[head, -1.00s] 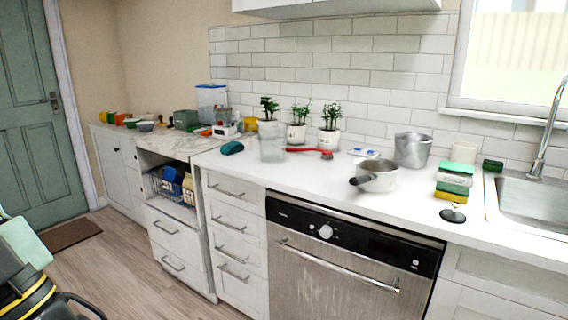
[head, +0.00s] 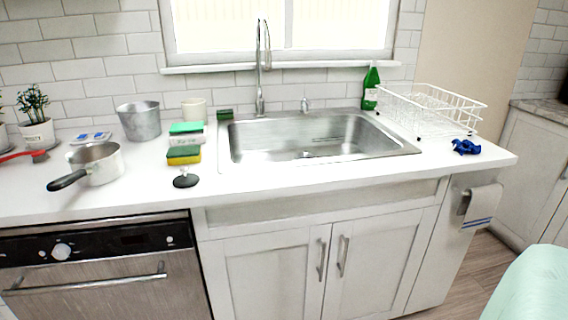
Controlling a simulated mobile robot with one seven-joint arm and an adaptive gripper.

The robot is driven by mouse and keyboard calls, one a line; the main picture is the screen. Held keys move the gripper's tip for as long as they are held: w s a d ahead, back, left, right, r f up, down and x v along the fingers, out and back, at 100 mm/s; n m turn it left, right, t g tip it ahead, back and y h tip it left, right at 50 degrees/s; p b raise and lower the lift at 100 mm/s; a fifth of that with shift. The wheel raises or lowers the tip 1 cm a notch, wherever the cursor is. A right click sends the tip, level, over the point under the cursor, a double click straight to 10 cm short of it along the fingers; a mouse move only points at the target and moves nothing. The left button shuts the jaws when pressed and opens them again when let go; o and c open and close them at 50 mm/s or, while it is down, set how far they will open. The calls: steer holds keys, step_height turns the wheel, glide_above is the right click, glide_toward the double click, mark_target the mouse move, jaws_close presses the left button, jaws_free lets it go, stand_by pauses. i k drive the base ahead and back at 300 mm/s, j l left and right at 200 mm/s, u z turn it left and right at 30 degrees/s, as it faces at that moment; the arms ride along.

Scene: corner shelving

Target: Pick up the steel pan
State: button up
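The steel pan (head: 104,172) stands upright on the white counter at the left of the head view. It is a small silver saucepan with a black handle (head: 67,180) pointing left and toward the counter's front edge. Its top is open and its inside looks empty. My gripper is not in view.
A metal bucket (head: 139,121) stands behind the pan. Stacked sponges (head: 185,145) and a black round item (head: 186,180) are to its right. A red brush (head: 25,154) lies left. The sink (head: 310,140), green bottle (head: 371,88) and white dish rack (head: 430,108) are further right.

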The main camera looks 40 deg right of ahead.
mark_target(98, 163)
steer(key=i+l+z, duration=0.1)
steer(key=l, duration=0.35)
steer(key=i+l+z, duration=0.1)
steer(key=i+l, duration=0.15)
steer(key=l, duration=0.15)
steer(key=i+l+z, duration=0.1)
steer(key=l, duration=0.3)
steer(key=i+l+z, duration=0.1)
steer(key=i+l, duration=0.2)
steer(key=i+l+z, duration=0.1)
steer(key=l, duration=0.35)
steer(key=i+u, duration=0.1)
steer(key=u, duration=1.15)
steer(key=i+z, duration=0.1)
steer(key=z, duration=0.25)
steer(key=i+z, duration=0.15)
steer(key=z, duration=0.15)
steer(key=i+j+z, duration=0.1)
steer(key=z, duration=0.25)
